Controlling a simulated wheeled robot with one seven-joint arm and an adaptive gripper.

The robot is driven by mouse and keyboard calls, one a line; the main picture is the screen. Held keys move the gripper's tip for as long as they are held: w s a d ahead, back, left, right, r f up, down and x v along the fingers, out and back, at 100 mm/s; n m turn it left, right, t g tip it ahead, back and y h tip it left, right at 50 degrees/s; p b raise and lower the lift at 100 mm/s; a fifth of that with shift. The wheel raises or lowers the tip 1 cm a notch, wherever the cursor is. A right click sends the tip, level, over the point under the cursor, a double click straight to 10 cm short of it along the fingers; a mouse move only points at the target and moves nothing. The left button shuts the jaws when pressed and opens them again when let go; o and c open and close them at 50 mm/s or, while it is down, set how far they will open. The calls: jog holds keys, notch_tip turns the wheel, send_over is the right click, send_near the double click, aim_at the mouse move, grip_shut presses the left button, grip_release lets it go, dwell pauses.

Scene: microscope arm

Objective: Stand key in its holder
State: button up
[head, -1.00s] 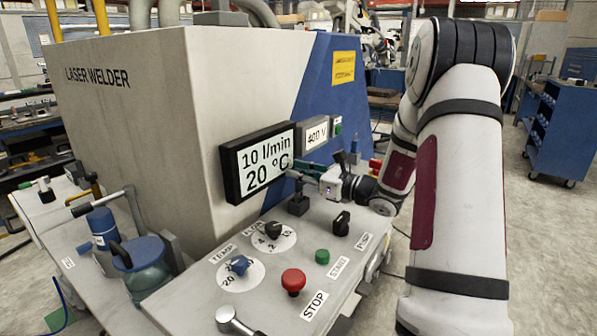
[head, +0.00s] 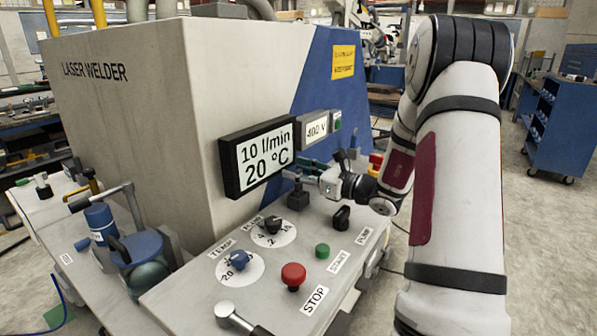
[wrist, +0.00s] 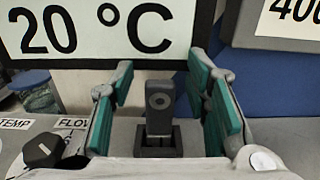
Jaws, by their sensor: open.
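The key (wrist: 159,112) is dark grey with a round ring mark on its face. In the wrist view it stands upright in the square black holder (wrist: 140,140). The holder (head: 298,199) also shows in the head view, on the panel below the large display. My gripper (wrist: 163,88) is open, with one teal-padded finger on each side of the key. A gap shows between the key and each finger. In the head view my gripper (head: 303,179) is small at the holder, and the key cannot be made out clearly there. The key's lower end is hidden in the holder.
The large display (head: 259,158) and the voltage display (head: 316,130) stand close behind. The flow knob (head: 272,226), a black switch (head: 341,218), the green start button (head: 322,251) and the red stop button (head: 293,275) are on the panel nearby.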

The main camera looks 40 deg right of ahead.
jog(key=shift+s, duration=0.1)
jog(key=v, duration=1.1)
jog(key=shift+s, duration=0.4)
jog(key=shift+d, duration=0.1)
